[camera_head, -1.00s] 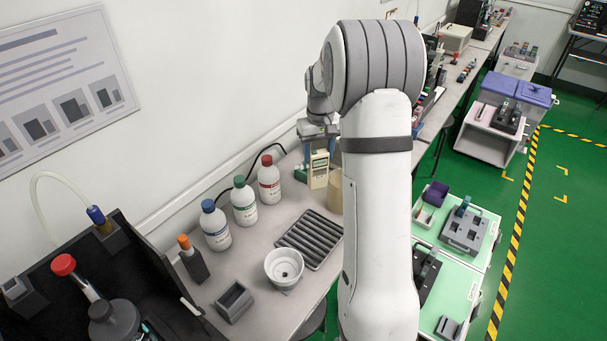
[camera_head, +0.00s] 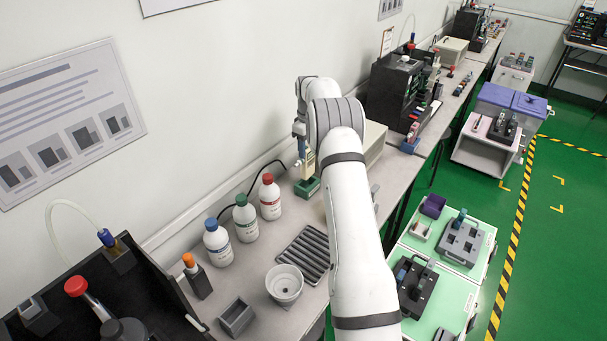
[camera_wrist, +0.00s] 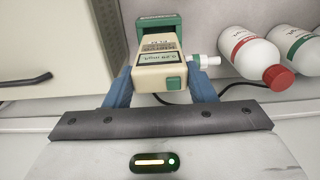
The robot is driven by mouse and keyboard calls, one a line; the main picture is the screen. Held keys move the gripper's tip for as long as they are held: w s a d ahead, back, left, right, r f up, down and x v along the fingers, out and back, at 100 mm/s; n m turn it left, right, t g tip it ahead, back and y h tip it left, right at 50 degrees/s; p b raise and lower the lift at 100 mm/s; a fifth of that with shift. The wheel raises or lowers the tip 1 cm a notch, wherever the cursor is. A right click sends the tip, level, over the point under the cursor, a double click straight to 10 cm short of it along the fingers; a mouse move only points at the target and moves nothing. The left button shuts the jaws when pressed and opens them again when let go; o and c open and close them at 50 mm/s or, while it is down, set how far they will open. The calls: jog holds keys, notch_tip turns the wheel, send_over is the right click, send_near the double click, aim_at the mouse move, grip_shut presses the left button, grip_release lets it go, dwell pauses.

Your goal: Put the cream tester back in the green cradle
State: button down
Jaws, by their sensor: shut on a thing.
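The green cradle (camera_wrist: 158,21) shows just beyond the tester's far end. In the head view the cradle (camera_head: 307,188) stands on the bench near the wall, and the tester (camera_head: 308,166) is upright above it, partly hidden by my arm. I cannot tell whether the tester's lower end is inside the cradle or just over it.
Bottles with red (camera_head: 270,197), green (camera_head: 245,218) and blue (camera_head: 218,243) caps stand left of the cradle. A cream box (camera_head: 374,145) is close on its right. A black cable runs behind the bottles. A ribbed grey tray (camera_head: 302,254) lies in front.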

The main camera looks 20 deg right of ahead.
aim_at(308, 163)
jog(key=shift+f+p, duration=0.7)
jog(key=shift+f, duration=2.8)
jog(key=shift+f, duration=0.25)
jog(key=c, duration=0.6)
grip_release()
jog(key=shift+r, duration=0.1)
